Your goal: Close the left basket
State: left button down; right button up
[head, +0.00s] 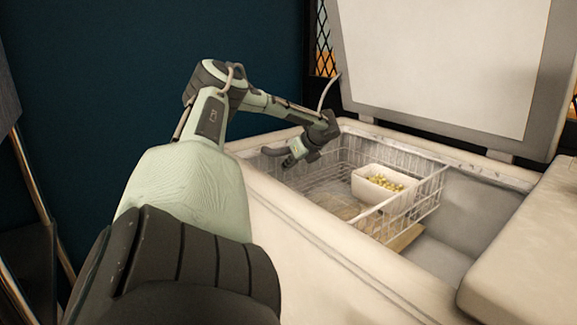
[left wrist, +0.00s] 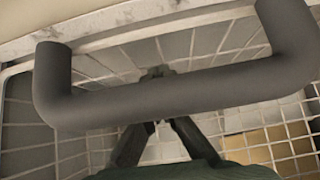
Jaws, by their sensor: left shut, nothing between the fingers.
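The left wire basket (head: 430,193) sits inside a white chest, open at the top. A white tub (head: 366,190) of yellow-green beans stands in it. My left gripper (head: 288,163) is over the basket's left end, its fingers shut and empty. In the left wrist view, a thick grey handle (left wrist: 170,103) crosses in front of the fingers. The finger tips (left wrist: 156,74) show past the handle's bar, and the bar hides part of the fingers. I cannot tell whether they touch it. My right gripper is not in view.
The raised lid (head: 440,65) with a pale inner panel stands behind the basket. A closed white lid (head: 530,235) covers the chest's right part. The compartment (head: 470,215) right of the basket is open. The chest's front wall (head: 330,255) lies nearest me.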

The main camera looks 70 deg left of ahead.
pick_arm(q)
jog(key=v, duration=1.3)
jog(key=d+f+g+y+b, duration=0.1)
jog(key=d+f+y, duration=0.2)
jog(key=d+f, duration=0.15)
jog(key=x, duration=0.9)
jog(key=shift+s+a, duration=0.25)
jog(key=shift+a, duration=0.35)
jog(key=shift+s+a, duration=0.2)
jog(key=shift+a, duration=0.4)
jog(key=shift+s+a, duration=0.2)
jog(key=shift+a, duration=0.6)
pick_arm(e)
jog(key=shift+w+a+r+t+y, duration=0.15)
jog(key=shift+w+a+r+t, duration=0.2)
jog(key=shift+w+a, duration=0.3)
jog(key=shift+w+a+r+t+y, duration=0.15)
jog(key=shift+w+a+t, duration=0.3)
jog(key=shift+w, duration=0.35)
